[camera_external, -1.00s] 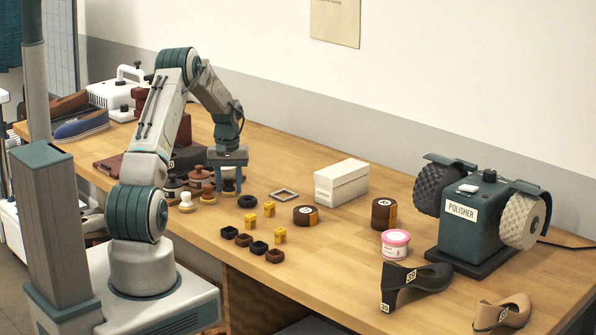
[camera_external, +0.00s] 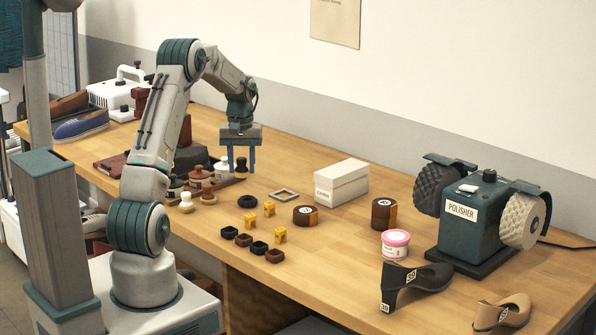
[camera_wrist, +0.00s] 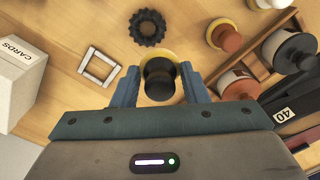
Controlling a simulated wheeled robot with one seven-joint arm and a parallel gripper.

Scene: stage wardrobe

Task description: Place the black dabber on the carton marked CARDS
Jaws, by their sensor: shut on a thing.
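The black dabber (camera_external: 241,166) is between the fingers of my gripper (camera_external: 241,163), raised a little above the bench. In the wrist view the dabber (camera_wrist: 159,80) shows its dark knob and a yellowish base rim, with my gripper (camera_wrist: 162,88) shut on it. The white carton (camera_external: 341,184) stands on the bench to the right of my gripper, with clear distance between them. It also shows at the left edge of the wrist view as the carton (camera_wrist: 18,82) with the word CARDS on its side. Its top looks bare in the external view.
Small yellow blocks, round tins and a polisher (camera_external: 474,222) stand to the right.

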